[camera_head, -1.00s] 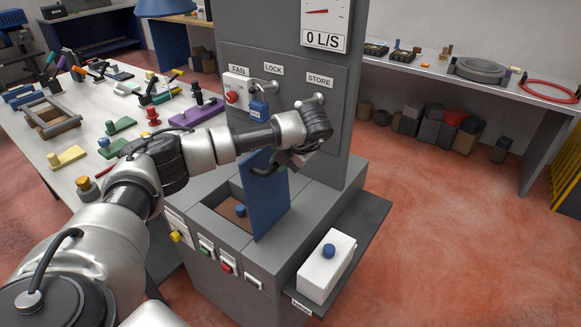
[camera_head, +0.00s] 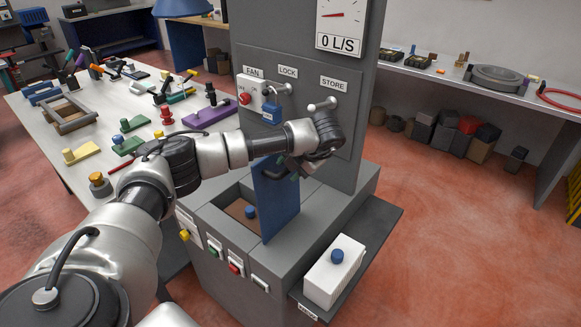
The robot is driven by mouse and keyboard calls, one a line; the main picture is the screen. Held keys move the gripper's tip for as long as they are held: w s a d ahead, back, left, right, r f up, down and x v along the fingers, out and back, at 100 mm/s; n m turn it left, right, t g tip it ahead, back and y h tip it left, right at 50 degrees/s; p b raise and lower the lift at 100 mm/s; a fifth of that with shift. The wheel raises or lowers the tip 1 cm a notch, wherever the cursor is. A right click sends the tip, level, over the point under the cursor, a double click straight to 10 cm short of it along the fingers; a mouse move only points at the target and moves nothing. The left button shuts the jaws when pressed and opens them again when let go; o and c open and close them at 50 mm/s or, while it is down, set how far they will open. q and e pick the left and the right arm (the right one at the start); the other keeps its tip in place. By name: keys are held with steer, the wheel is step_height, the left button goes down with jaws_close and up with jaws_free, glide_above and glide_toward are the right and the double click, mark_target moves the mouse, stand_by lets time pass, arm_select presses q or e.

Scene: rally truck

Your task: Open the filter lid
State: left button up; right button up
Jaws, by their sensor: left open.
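The blue filter lid (camera_head: 278,205) stands raised, close to upright, on the right side of the square opening in the top of the grey machine (camera_head: 216,223). Inside the opening a blue knob (camera_head: 251,212) shows on a brown surface. My left gripper (camera_head: 291,168) is at the lid's upper edge, pointing down. It is open, and its fingers are partly hidden by the wrist and the lid, so I cannot tell whether they touch the lid. My right gripper is out of view.
A white block with a blue knob (camera_head: 333,272) sits on the side shelf (camera_head: 384,228) at right. A blue padlock (camera_head: 271,112) hangs at the LOCK hook, near the FAN switch (camera_head: 246,97). A table with tools (camera_head: 45,143) stands at left.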

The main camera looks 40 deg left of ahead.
arm_select(q)
steer(key=shift+d+r, duration=0.25)
steer(key=shift+r, duration=0.05)
steer(key=v, duration=0.9)
steer(key=shift+r+b, duration=0.3)
steer(key=shift+b, duration=0.05)
steer(key=shift+d, duration=0.15)
